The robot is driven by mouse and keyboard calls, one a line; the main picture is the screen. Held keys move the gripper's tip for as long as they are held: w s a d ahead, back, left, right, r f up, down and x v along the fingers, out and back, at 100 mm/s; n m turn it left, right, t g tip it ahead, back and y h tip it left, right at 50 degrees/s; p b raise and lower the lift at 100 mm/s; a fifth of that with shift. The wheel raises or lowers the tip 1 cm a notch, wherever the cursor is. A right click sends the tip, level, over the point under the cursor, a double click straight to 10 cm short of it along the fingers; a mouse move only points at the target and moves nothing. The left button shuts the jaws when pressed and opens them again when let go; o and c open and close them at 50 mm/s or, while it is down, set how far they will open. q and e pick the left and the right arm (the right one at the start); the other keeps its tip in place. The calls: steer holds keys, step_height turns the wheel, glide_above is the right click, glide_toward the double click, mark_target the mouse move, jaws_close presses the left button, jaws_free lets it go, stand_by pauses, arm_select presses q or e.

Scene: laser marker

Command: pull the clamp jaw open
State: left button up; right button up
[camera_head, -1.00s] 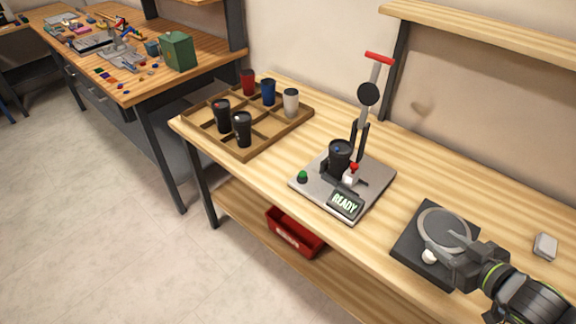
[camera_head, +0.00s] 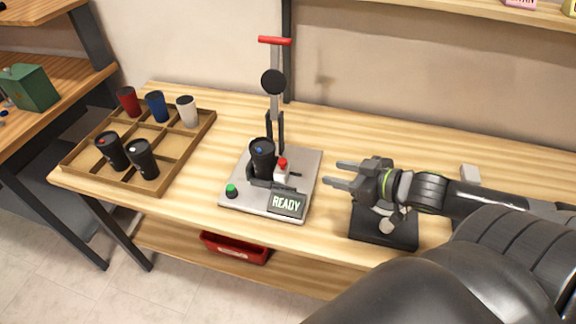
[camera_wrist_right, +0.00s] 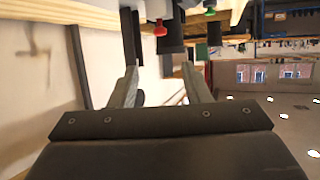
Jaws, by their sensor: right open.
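The marker fixture is a grey plate (camera_head: 237,195) on the wooden table. A black cup (camera_head: 262,158) stands upright on it beside the clamp jaw (camera_head: 281,174), a light block with a red knob (camera_head: 283,162). Dark clamp parts lie around the cup's base. My right gripper (camera_head: 334,173) is open and empty, to the right of the jaw and apart from it, fingers pointing left at it. In the right wrist view, the red knob (camera_wrist_right: 160,28) shows ahead, above the gap between the open fingers (camera_wrist_right: 160,68). My left gripper is not in view.
A tall post with a red handle (camera_head: 275,41) rises behind the cup. A READY display (camera_head: 286,202) and green button (camera_head: 231,189) sit at the plate's front. A divided tray (camera_head: 190,150) with several cups is left. A dark device (camera_head: 376,229) stands below my right wrist.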

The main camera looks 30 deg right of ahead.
steer(key=b, duration=0.6)
glide_toward(285, 162)
steer(key=b+x, duration=0.1)
steer(key=x, duration=0.6)
steer(key=shift+w, duration=0.1)
steer(key=shift+x, duration=0.75)
steer(key=shift+f, duration=0.1)
steer(key=shift+c, duration=0.4)
jaws_close()
